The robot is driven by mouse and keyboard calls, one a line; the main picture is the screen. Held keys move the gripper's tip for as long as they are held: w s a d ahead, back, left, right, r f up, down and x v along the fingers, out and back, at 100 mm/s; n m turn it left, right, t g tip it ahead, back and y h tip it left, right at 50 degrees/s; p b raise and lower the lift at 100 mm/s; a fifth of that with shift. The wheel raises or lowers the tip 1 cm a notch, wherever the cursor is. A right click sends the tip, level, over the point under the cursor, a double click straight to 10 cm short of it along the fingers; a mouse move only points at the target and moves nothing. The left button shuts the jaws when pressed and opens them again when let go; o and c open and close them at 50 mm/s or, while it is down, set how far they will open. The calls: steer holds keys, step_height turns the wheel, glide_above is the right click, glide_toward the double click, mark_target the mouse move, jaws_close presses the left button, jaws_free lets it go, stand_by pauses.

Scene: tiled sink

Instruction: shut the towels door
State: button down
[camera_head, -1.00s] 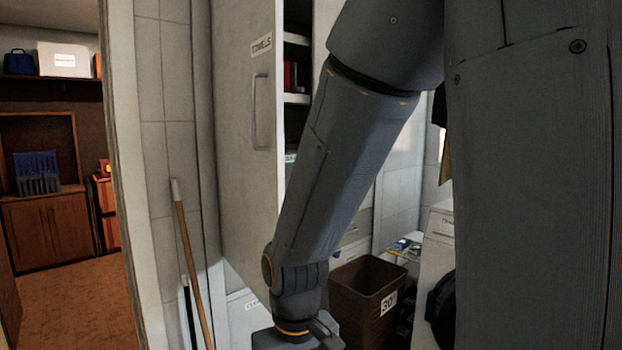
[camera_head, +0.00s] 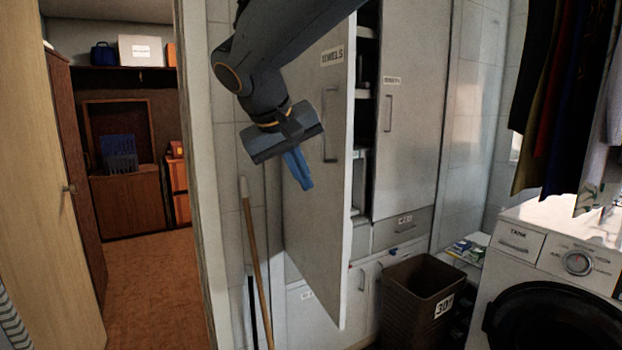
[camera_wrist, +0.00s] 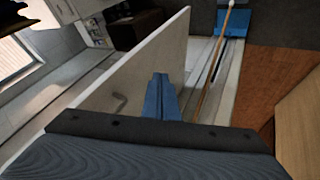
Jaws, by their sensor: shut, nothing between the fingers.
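The towels door (camera_head: 333,130) is a tall pale cabinet door standing open, with a "TOWELS" label and a vertical bar handle (camera_head: 328,125). Dark shelves of the towels cabinet (camera_head: 366,75) show behind its edge. My gripper (camera_head: 302,184), with blue fingers, is shut and empty. It appears beside the door's left part, left of and below the handle; whether it touches cannot be told. In the wrist view the door (camera_wrist: 125,70) rises along the left of the shut fingers (camera_wrist: 160,95), with the handle on the far side of them at lower left.
A second labelled cabinet door (camera_head: 410,100) right of the opening looks shut. A brown bin (camera_head: 418,300) stands below it, near the washing machine (camera_head: 560,290). A broom handle (camera_head: 255,260) leans at the wall left of the door. A doorway to another room is at left.

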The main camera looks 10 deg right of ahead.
steer(key=p, duration=0.2)
glide_toward(337, 212)
step_height(337, 212, down, 4)
steer(key=w+a, duration=0.2)
steer(key=shift+d+r+p, duration=0.15)
steer(key=shift+d+p, duration=0.25)
steer(key=shift+d, duration=0.5)
steer(key=shift+d+r+p, duration=0.15)
steer(key=shift+d+p, duration=0.2)
steer(key=shift+d, duration=0.55)
steer(key=shift+w, duration=0.1)
